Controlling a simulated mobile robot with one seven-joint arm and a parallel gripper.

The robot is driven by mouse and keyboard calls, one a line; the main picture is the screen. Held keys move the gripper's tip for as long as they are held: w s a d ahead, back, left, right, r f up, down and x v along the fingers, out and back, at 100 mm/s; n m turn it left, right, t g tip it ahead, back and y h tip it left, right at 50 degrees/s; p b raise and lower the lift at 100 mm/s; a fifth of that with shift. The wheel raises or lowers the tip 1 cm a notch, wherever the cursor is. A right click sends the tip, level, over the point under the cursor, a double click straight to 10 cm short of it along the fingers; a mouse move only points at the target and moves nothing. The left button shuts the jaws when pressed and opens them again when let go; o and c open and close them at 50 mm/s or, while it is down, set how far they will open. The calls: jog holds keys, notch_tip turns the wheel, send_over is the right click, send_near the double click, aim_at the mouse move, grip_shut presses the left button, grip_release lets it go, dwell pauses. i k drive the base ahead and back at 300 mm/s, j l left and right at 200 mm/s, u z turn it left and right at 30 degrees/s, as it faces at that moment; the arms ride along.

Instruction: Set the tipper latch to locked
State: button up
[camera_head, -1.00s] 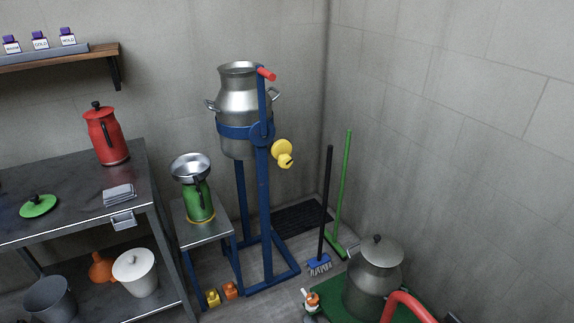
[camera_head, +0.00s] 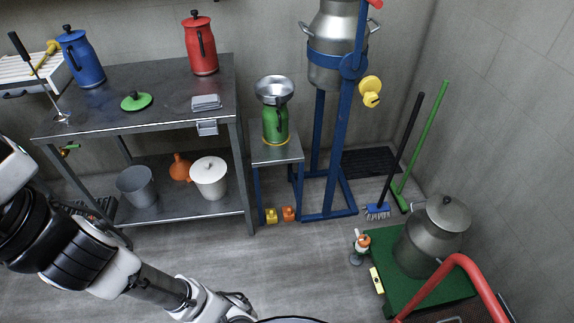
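The tipper is a blue metal frame (camera_head: 344,130) holding a silver milk can (camera_head: 333,35) upright in a blue band. A yellow knob (camera_head: 370,91) sticks out on the right side of the frame, below the pivot; it may be the latch, and its setting cannot be read. A red grip (camera_head: 375,4) shows at the top edge, cut off. My gripper (camera_head: 238,306) is at the bottom edge, far below and left of the tipper. Its fingers are not clear enough to tell whether they are open or shut. It is apart from the frame.
A small stand (camera_head: 277,152) with a green jug (camera_head: 275,124) and metal bowl is left of the tipper. A steel table (camera_head: 160,108) is further left. A broom (camera_head: 400,155) and a green trolley (camera_head: 390,270) with a can are right. The floor (camera_head: 280,250) in front is clear.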

aim_at(371, 100)
jog(key=i+j+z, duration=0.15)
jog(key=i+j, duration=0.15)
jog(key=i, duration=0.25)
jog(key=i+j+z, duration=0.15)
jog(key=i+j, duration=0.2)
jog(key=i, duration=0.15)
